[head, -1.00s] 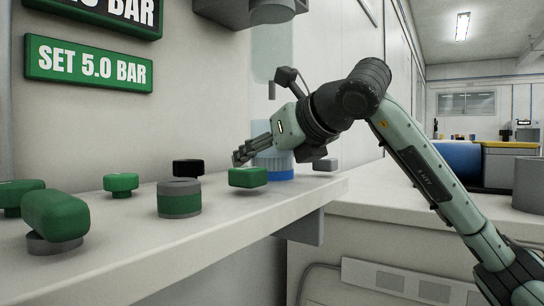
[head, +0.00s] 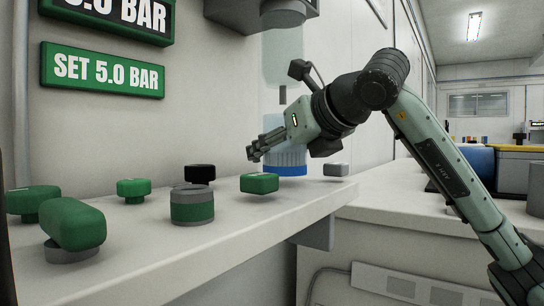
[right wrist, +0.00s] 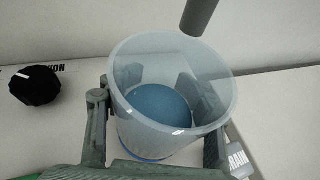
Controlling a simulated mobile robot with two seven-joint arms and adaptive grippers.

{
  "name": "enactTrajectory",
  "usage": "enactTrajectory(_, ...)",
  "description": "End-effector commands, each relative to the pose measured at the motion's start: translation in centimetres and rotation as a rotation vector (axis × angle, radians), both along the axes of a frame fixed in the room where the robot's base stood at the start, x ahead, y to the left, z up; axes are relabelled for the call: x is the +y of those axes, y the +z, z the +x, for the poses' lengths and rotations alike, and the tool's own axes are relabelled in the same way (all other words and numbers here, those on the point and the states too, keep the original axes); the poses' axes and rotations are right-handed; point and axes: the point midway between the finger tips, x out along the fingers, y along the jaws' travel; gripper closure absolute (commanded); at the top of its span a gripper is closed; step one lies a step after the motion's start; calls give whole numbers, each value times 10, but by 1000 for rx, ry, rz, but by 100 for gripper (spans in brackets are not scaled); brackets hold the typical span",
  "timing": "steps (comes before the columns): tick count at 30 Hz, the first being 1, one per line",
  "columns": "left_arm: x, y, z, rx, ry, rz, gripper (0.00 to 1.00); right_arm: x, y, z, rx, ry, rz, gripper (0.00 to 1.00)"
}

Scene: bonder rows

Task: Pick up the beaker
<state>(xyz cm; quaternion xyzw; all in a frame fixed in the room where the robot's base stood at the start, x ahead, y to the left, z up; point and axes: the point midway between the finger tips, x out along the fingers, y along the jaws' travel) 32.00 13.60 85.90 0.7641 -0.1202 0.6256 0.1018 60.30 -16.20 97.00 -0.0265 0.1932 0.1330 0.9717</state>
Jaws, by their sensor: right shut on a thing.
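The beaker (right wrist: 150,140) is a clear, open-topped cup with blue inside, seen from above in the right wrist view. In the head view its ribbed, blue-based lower part (head: 287,167) shows behind my right gripper (head: 256,150). My right gripper is shut on the beaker, with a finger on each side of it in the right wrist view (right wrist: 158,105). The beaker appears upright, slightly above the shelf. My fingers hide part of it in the head view. My left gripper is not in view.
A grey spout (right wrist: 200,14) hangs close above the beaker's rim. Green knobs (head: 259,183), a green-and-grey one (head: 192,206) and a black one (head: 200,174) stand on the pale shelf (head: 135,245). The wall stands close behind.

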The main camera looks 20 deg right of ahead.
Motion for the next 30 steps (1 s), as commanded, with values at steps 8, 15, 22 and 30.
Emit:
enactTrajectory(8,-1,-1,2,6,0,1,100,-11,0,-34,-2,-2,-1,83)
enactTrajectory(15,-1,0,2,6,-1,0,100,-20,0,-67,-2,-4,-1,84)
enactTrajectory(22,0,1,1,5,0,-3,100,-28,0,-98,-3,-4,-1,84)
enactTrajectory(30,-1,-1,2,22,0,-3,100,-37,0,-129,-2,-3,-1,85)
